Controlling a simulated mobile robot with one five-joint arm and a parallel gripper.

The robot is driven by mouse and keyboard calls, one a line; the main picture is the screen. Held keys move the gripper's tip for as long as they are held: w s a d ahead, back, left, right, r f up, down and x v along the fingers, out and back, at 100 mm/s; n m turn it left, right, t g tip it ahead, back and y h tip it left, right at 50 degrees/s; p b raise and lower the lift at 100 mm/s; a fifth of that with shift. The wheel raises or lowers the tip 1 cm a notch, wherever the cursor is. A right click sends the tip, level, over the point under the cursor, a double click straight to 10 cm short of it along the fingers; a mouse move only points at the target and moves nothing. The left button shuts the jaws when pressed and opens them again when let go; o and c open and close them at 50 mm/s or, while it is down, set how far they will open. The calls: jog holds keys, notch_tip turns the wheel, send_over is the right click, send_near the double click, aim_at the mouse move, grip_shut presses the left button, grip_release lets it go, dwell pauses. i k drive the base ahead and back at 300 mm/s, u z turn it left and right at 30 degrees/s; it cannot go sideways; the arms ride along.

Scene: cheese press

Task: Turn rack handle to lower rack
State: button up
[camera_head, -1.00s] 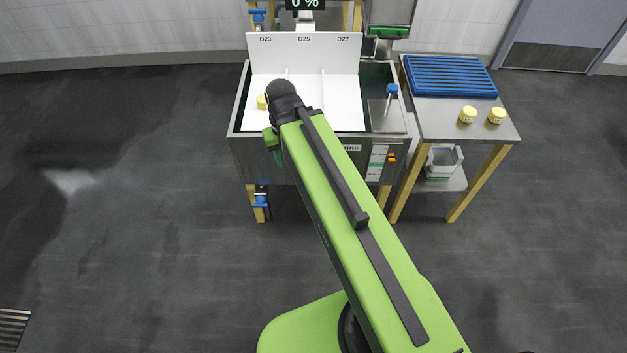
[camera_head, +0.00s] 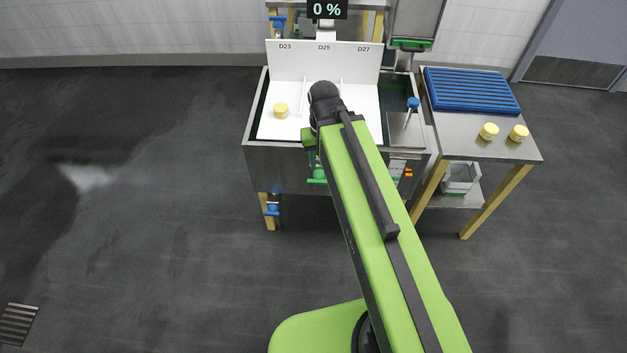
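A steel tank (camera_head: 262,153) with a white inside stands ahead, labelled D23, D25 and D27 on its back board (camera_head: 323,60). I cannot tell for sure which part is the rack handle. A green handle (camera_head: 408,46) sits on the frame behind the tank at right. A blue-topped lever (camera_head: 412,103) stands in the tank's right part. A green fitting (camera_head: 317,176) shows at the tank's front, partly behind my arm. My arm reaches over the tank's front edge. My gripper's fingers are hidden behind the arm and wrist.
A yellow round piece (camera_head: 281,110) lies inside the tank at left. A display reads 0 % (camera_head: 327,9). The floor at left is clear.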

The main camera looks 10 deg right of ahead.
aim_at(319, 175)
jog(key=i, duration=0.9)
jog(key=z, duration=0.1)
jog(key=k, duration=1.55)
jog(key=u, duration=0.85)
jog(key=i, duration=1)
